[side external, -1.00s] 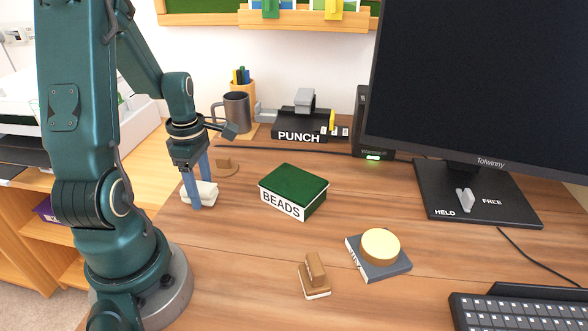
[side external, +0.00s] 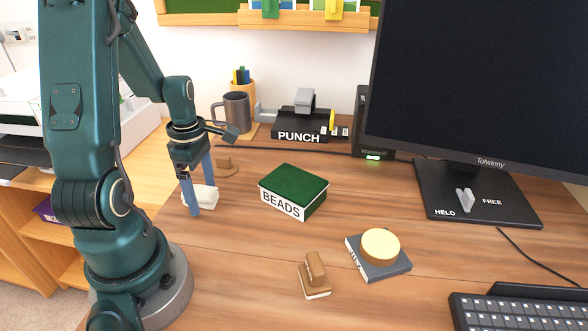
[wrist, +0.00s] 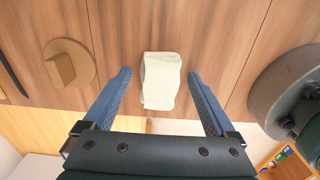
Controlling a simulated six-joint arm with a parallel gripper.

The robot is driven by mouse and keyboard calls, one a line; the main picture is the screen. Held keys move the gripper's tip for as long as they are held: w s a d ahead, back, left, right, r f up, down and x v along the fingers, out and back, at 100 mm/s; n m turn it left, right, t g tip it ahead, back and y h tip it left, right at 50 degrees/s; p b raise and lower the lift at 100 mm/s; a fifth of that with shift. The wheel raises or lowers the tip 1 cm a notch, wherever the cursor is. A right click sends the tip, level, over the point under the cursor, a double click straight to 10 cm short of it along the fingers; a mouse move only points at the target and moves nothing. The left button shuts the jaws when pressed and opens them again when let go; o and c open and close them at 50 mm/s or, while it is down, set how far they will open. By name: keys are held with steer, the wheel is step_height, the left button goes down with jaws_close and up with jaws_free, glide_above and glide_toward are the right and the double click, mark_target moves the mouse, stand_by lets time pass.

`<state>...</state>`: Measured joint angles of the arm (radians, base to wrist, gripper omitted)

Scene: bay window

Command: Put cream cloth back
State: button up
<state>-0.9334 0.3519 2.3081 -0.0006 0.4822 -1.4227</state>
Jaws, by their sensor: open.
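The cream cloth (side external: 203,197) is a small folded block lying on the wooden desk, left of the BEADS box. It also shows in the wrist view (wrist: 160,80), between my two blue fingers and toward their tips. My gripper (side external: 204,199) points down at the cloth, with one finger on either side of it in the side view. In the wrist view, my gripper (wrist: 161,72) is open, with a gap between each finger and the cloth. The cloth looks uncovered, apart from the part behind a finger in the side view.
The green-lidded BEADS box (side external: 292,192) stands right of the cloth. A round brown piece with a raised grip (wrist: 69,64) lies nearby.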

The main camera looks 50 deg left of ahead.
mark_target(202, 190)
step_height(202, 190, up, 11)
steer(key=d+r+m+t, duration=0.2)
steer(key=d+m, duration=0.7)
steer(key=m, duration=0.4)
steer(key=d+r+m+t, duration=0.2)
steer(key=d+m, duration=0.7)
steer(key=m, duration=0.5)
steer(key=shift+d+t, duration=0.3)
steer(key=shift+t, duration=0.5)
